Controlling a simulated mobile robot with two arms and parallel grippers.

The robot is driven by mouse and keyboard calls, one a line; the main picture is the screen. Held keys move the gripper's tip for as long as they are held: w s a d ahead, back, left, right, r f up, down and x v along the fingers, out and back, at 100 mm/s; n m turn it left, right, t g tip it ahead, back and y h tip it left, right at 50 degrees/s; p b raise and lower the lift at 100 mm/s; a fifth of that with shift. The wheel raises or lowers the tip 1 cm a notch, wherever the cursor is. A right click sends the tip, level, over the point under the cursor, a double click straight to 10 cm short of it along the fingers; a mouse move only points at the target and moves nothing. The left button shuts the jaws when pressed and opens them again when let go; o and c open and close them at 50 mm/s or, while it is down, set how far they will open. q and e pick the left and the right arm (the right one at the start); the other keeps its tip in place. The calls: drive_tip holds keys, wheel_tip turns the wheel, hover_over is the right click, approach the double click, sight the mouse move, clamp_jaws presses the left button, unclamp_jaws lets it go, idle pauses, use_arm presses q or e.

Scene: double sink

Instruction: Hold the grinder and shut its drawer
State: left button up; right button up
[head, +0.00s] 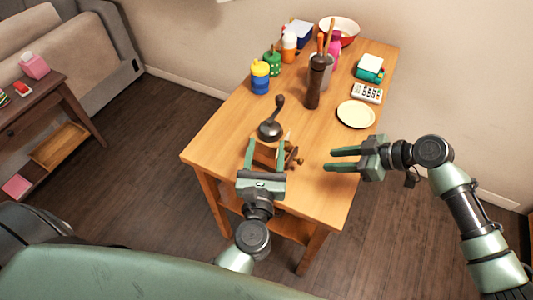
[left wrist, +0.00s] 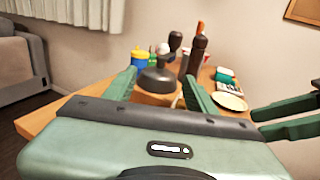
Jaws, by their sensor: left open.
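The grinder (head: 269,130) stands on the wooden table, with a dark metal dome, a crank handle pointing up and a wooden body. In the left wrist view the dome of the grinder (left wrist: 157,80) shows between the fingers. My left gripper (head: 266,148) is open, with one finger on each side of the wooden body; contact cannot be told. The drawer (head: 291,160) juts out to the right of the grinder, with a small knob, partly hidden by the left finger. My right gripper (head: 341,160) is open and empty, to the right of the drawer, its fingers pointing left.
A cream plate (head: 356,114), a calculator (head: 367,93) and a tall dark pepper mill (head: 316,80) stand behind the grinder. A blue and yellow cup (head: 260,78), a green container (head: 272,64) and a red bowl (head: 340,28) are further back. The table's front left is clear.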

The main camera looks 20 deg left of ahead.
sight(269, 126)
use_arm(q)
drive_tip(key=x, duration=0.6)
drive_tip(key=shift+w, duration=0.1)
clamp_jaws()
drive_tip(key=shift+f, duration=0.1)
